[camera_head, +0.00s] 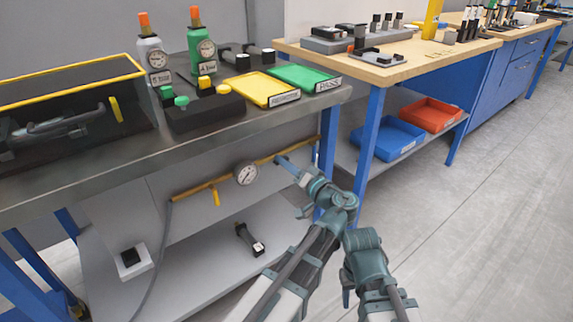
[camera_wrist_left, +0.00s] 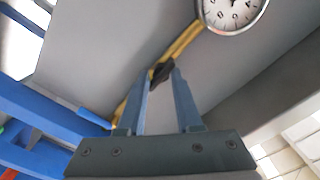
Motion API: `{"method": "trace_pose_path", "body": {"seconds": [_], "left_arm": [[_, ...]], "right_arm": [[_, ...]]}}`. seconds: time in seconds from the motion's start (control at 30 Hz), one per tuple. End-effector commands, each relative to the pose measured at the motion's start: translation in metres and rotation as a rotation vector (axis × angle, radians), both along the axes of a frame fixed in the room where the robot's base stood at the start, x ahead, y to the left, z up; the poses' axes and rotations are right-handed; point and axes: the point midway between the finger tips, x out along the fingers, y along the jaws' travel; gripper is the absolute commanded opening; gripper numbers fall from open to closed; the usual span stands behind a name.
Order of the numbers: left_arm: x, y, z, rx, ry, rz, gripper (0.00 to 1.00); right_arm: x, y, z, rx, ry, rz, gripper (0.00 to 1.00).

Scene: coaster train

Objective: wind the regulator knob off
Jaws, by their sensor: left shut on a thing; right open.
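The regulator knob (camera_wrist_left: 161,73), small and black, sits on a yellow pipe (camera_wrist_left: 180,44) below the shelf top. My left gripper (camera_wrist_left: 162,76) has its two blue fingers closed around it in the left wrist view. In the head view my left gripper (camera_head: 282,160) reaches up and left to the right part of the yellow pipe (camera_head: 195,189), and its fingers hide the knob. A round white gauge (camera_head: 246,174) is on the pipe left of the gripper; it also shows in the left wrist view (camera_wrist_left: 231,8). My right arm shows low in the head view, but its fingertips are not visible.
The bench top (camera_head: 140,150) lies above the pipe, and a blue table leg (camera_head: 368,150) stands right of my left gripper. A dark device (camera_head: 248,238) lies on the lower shelf. A yellow handle (camera_head: 216,197) hangs from the pipe. The floor at right is clear.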

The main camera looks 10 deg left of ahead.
Motion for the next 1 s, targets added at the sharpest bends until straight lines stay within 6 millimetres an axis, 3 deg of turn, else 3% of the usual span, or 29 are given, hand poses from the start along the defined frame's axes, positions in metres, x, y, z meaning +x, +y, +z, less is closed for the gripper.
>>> {"method": "trace_pose_path", "body": {"seconds": [0.3,0.33,0.47,1.0], "left_arm": [[-0.0010,-0.0001,-0.0017,-0.012,-0.005,0.001,0.00],[-0.0010,-0.0001,-0.0017,-0.012,-0.005,0.001,0.35],[-0.0008,0.0001,-0.0013,-0.009,-0.004,0.001,0.59],[-0.0036,0.0018,-0.0003,-0.004,-0.002,0.001,0.60]], "right_arm": [[0.0000,0.0000,-0.0003,0.000,0.000,0.000,0.47],[0.0000,0.0000,-0.0003,0.000,0.000,0.000,0.47],[0.0000,0.0000,-0.0003,0.000,0.000,0.000,0.47],[0.0000,0.0000,0.0000,0.000,0.000,0.000,0.47]]}}
